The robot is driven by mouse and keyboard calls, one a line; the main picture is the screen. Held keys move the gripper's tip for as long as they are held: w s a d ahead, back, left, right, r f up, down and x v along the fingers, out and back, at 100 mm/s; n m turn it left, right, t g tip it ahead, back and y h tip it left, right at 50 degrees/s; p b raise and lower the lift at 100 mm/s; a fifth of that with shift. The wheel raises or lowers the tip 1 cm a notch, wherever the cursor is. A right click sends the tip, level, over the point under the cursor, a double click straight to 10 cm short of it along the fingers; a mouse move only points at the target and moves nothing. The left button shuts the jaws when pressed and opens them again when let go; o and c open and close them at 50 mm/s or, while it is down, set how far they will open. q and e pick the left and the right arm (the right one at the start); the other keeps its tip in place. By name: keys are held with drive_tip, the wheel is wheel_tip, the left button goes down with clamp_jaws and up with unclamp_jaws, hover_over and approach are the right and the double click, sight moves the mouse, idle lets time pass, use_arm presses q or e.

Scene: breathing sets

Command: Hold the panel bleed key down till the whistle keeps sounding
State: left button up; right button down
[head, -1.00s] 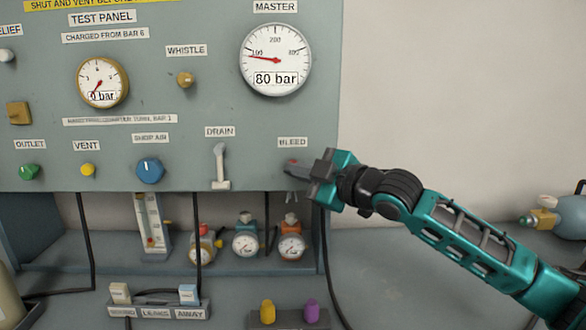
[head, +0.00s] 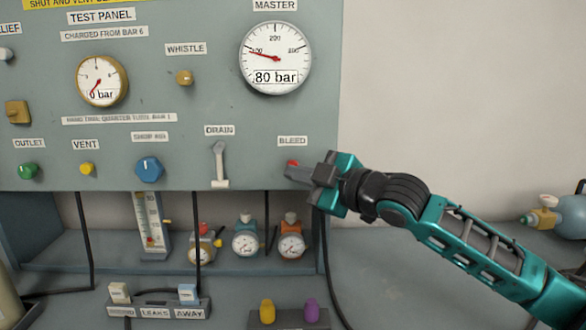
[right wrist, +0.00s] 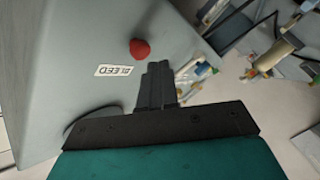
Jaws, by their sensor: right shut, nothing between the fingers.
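The bleed key is a small red button (head: 292,163) under the BLEED label (head: 292,141), at the lower right of the grey test panel (head: 200,100). It also shows in the right wrist view as a red knob (right wrist: 140,49) beside its label. My right gripper (head: 288,173) is shut and empty. Its fingertips (right wrist: 158,66) are close beside and just below the red key; I cannot tell if they touch it. The brass whistle (head: 184,78) is on the panel under its WHISTLE label. My left gripper is not in view.
The master gauge (head: 275,58) reads 80 bar and the test gauge (head: 101,80) reads 0 bar. Small gauges (head: 245,242) stand under the panel. Hoses hang below.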

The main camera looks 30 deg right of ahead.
drive_tip(key=shift+s+a, duration=0.45)
drive_tip(key=shift+s, duration=0.3)
drive_tip(key=shift+s+a, duration=0.45)
drive_tip(key=shift+s, duration=0.25)
drive_tip(key=shift+s+a, duration=0.45)
drive_tip(key=shift+s, duration=0.3)
